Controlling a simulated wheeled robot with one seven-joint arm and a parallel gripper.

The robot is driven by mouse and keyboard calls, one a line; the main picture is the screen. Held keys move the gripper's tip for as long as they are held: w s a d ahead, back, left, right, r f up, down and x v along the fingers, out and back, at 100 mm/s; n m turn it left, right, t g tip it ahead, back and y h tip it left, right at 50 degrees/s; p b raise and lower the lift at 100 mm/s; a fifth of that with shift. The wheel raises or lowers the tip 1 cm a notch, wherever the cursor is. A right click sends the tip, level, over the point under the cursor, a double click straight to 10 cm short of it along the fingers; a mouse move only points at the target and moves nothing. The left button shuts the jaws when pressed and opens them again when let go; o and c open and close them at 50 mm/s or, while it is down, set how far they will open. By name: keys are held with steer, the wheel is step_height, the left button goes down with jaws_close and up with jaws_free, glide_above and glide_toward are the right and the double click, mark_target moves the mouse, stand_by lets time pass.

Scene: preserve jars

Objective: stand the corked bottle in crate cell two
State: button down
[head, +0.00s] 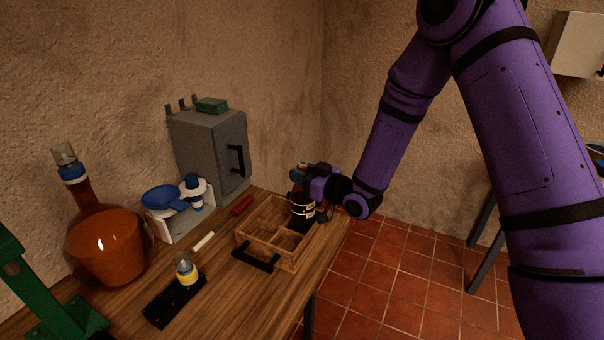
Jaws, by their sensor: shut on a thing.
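A wooden crate (283,262) with divided cells and a black handle stands near the right end of the wooden table. My gripper (303,180) is at the crate's far right part, shut on a dark bottle (302,212) with a pale label. The bottle looks upright, at or over the right-hand back cell. Its top is hidden by the gripper, so I cannot see a cork. I cannot tell whether its base touches the crate floor. The crate's nearer cells look empty. No cell numbers are readable.
A small jar with a yellow band (186,270) stands on a black mat (160,309). A large amber flask (108,246) is at left.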

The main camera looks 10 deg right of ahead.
steer(key=c, duration=0.8)
jaws_free()
steer(key=shift+f, duration=0.1)
